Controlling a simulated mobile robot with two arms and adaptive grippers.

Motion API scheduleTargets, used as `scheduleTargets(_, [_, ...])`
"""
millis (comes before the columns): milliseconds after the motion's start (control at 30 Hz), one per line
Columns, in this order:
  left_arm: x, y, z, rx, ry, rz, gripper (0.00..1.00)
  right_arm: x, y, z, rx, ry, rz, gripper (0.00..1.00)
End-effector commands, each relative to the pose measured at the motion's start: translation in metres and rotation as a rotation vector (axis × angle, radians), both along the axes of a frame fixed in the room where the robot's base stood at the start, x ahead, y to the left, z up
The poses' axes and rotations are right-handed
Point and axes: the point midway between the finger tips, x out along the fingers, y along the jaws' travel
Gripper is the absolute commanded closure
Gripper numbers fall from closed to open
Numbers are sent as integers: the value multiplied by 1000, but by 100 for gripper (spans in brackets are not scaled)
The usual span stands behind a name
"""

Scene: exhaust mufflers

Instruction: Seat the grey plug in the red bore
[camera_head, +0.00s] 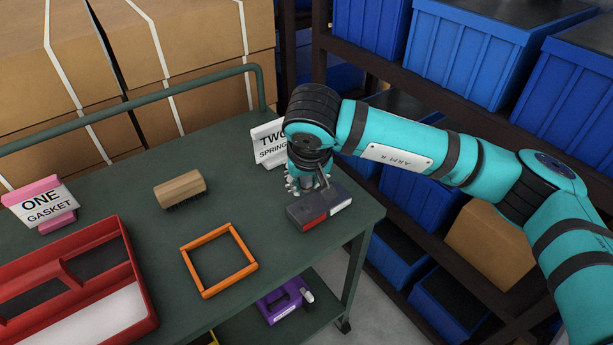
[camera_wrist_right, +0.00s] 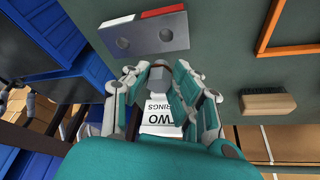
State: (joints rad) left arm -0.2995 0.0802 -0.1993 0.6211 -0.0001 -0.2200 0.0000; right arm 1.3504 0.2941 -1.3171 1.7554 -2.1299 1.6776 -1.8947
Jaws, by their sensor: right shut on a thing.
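A grey block (camera_head: 319,206) with two round bores lies near the right edge of the green table. Its front face is part red, part white. In the wrist view the block (camera_wrist_right: 146,36) shows both bores open and empty; the red bore (camera_wrist_right: 167,33) is on the red-striped half, at right. My right gripper (camera_wrist_right: 160,72) is shut on the grey plug (camera_wrist_right: 158,64), which shows between its fingertips just short of the block's edge. In the head view my right gripper (camera_head: 311,182) is over the block's back side; the plug is mostly hidden there. My left gripper is out of view.
A "TWO SPRINGS" sign (camera_head: 268,142) stands right behind my right gripper. An orange frame (camera_head: 219,260), a wooden brush (camera_head: 180,189), a red divided tray (camera_head: 128,255) and a "ONE GASKET" sign (camera_head: 41,203) are further left. Blue bins (camera_head: 487,50) fill the shelves at right.

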Motion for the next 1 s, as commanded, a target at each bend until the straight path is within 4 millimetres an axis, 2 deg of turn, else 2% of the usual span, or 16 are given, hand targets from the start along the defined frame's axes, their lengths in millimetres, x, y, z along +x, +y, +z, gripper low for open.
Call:
scheduleTargets(300, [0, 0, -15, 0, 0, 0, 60, 0, 0, -32, 1, 1, 0, 100])
scheduleTargets(500, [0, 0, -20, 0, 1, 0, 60, 0, 0, -46, 1, 0, 0, 100])
scheduleTargets(1000, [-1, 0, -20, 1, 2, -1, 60, 0, 0, -48, 1, 0, 0, 100])
